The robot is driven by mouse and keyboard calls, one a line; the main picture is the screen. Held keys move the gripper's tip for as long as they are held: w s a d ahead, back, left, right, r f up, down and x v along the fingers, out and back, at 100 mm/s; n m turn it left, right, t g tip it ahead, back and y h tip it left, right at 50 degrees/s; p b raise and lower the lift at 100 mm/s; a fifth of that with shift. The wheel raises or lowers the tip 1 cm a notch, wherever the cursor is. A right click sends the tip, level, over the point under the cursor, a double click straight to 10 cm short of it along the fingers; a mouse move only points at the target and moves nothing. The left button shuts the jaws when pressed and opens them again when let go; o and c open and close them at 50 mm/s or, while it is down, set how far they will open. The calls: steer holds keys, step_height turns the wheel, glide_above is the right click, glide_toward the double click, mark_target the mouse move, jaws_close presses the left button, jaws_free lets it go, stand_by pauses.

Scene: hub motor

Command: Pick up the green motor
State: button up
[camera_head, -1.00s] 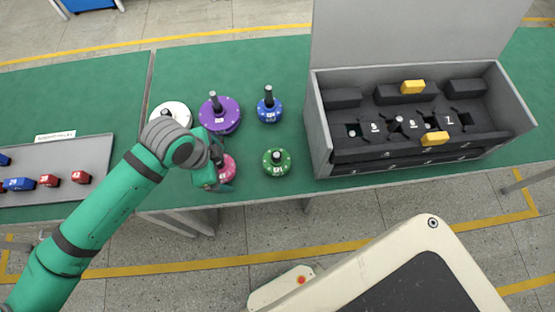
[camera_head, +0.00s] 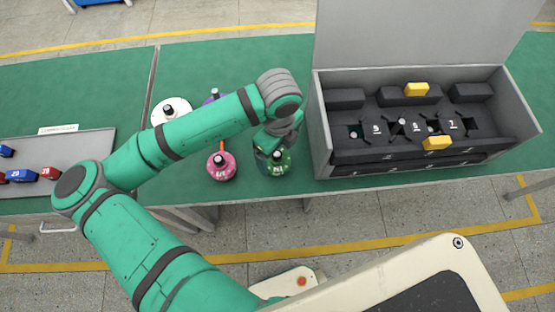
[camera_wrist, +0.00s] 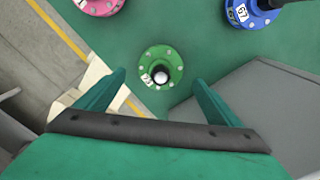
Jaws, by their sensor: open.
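The green motor (camera_head: 280,167) stands upright on the green table near its front edge, left of the grey box. In the wrist view the green motor (camera_wrist: 161,66) shows from above, a round flange with a shaft pointing up. My gripper (camera_head: 272,150) is above it and partly covers it in the head view. In the wrist view my gripper (camera_wrist: 160,80) has its two fingers wide apart, one on each side below the motor in the picture, with nothing between them. I cannot tell the exact height gap.
The pink motor (camera_head: 222,166) stands close to the left. The blue motor (camera_wrist: 245,10) shows at the wrist view's top right. The open grey box (camera_head: 318,135) is close on the right. A tray (camera_head: 95,150) lies far left.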

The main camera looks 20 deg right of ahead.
mark_target(277, 160)
steer(key=shift+w+a+f, duration=0.1)
steer(key=shift+w+f, duration=0.05)
steer(key=shift+f, duration=1.35)
steer(key=shift+w+f, duration=0.1)
steer(key=shift+f, duration=1.4)
steer(key=c, duration=1.8)
steer(key=shift+o, duration=0.2)
steer(key=shift+r, duration=0.1)
